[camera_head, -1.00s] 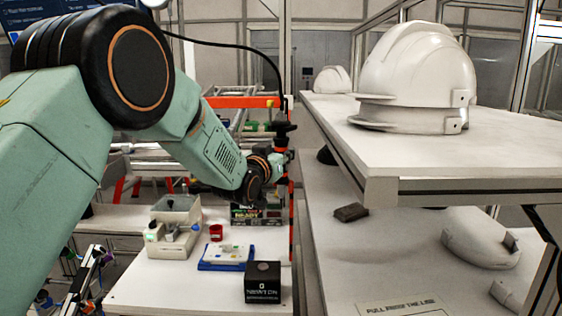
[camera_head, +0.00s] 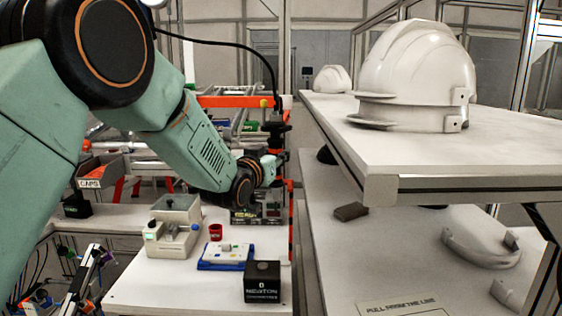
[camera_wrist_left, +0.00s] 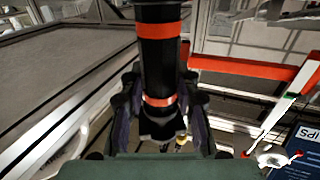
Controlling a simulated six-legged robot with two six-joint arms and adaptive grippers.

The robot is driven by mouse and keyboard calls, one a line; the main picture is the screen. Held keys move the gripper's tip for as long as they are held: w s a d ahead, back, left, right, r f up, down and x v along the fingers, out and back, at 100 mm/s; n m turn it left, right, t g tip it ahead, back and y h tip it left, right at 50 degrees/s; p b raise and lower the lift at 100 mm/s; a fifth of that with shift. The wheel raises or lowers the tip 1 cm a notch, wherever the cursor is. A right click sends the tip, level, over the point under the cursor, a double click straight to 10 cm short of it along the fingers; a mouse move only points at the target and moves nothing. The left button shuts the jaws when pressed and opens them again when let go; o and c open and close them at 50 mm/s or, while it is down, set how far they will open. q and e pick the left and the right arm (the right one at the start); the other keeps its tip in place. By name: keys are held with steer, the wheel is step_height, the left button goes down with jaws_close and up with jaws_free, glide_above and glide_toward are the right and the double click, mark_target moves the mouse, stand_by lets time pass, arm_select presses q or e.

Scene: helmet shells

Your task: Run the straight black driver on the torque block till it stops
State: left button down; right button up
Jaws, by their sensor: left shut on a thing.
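The straight black driver (camera_wrist_left: 160,60) is a black cylinder with orange-red bands, held between the fingers of my left gripper (camera_wrist_left: 165,115) in the left wrist view. In the head view, the driver (camera_head: 276,128) stands roughly upright above the back of the white bench, with a black cable from its top. My left gripper (camera_head: 275,163) is shut on it, behind and above the torque block (camera_head: 262,283). That block is a black cube with white lettering and a round grey top fitting, apart from the driver. The driver's tip is unclear. My right gripper is out of view.
A grey device (camera_head: 174,228), a red cup (camera_head: 215,232) and a blue tray (camera_head: 206,265) stand on the bench left of the block. A white shelf (camera_head: 420,180) with helmet shells (camera_head: 418,65) rises on the right. Free bench lies in front left.

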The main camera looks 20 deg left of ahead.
arm_select(q)
steer(key=s+a, duration=0.1)
steer(key=s, duration=0.6)
steer(key=shift+s+a, duration=0.15)
steer(key=shift+a, duration=0.05)
steer(key=shift+f+b, duration=0.1)
steer(key=shift+b, duration=0.2)
step_height(320, 180, down, 5)
steer(key=b, duration=0.3)
steer(key=shift+d+b, duration=0.1)
steer(key=shift+b, duration=0.3)
steer(key=shift+f, duration=0.1)
steer(key=shift+f+b, duration=1.5)
steer(key=shift+f, duration=0.45)
steer(key=shift+f+b, duration=0.8)
steer(key=shift+f, duration=0.25)
steer(key=shift+s+f, duration=0.1)
steer(key=shift+f, duration=0.25)
stand_by(0.4)
